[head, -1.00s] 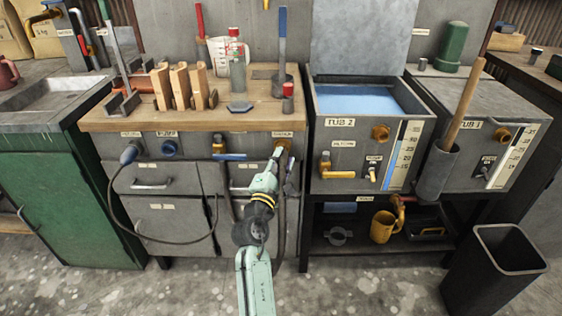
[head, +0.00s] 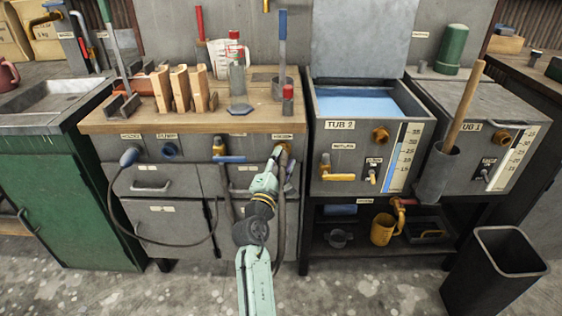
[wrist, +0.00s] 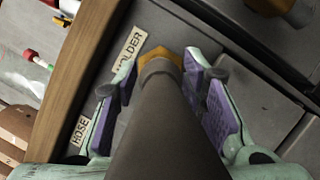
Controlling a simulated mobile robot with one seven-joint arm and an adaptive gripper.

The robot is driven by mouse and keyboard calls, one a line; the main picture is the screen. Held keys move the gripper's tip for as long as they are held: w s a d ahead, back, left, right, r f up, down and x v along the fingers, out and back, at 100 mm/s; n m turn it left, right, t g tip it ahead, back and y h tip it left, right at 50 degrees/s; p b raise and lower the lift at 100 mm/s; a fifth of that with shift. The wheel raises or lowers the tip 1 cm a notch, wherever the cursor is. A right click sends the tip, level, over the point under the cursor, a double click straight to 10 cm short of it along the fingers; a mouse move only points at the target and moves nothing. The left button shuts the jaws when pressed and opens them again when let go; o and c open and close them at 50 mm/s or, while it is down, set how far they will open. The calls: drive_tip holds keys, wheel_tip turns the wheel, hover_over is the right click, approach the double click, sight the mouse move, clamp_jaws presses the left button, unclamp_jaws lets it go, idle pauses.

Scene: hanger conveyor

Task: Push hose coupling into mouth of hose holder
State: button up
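The hose holder (wrist: 178,55) is a yellow-brass fitting on the grey cabinet front, beside a HOSE HOLDER label; in the head view it (head: 284,147) is under the right end of the wooden top. The hose coupling (wrist: 160,68) is a grey collar at the end of a thick grey hose, lined up with the holder and overlapping its mouth in the wrist view. I cannot tell how deep it sits. My gripper (wrist: 161,82) has its purple pads against both sides of the hose end, shut on it. In the head view my gripper (head: 272,166) is just below the holder.
A blue-handled tap (head: 228,157) is close left of my gripper. Tub 2 (head: 345,150) stands to the right. The wooden top (head: 200,120) overhangs above. The dark hose (head: 281,225) hangs along the cabinet beside my arm.

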drive_tip(key=o, duration=0.5)
drive_tip(key=shift+o, duration=0.2)
drive_tip(key=shift+s, duration=0.1)
drive_tip(key=v, duration=1.1)
drive_tip(key=shift+s, duration=0.4)
drive_tip(key=shift+a, duration=0.1)
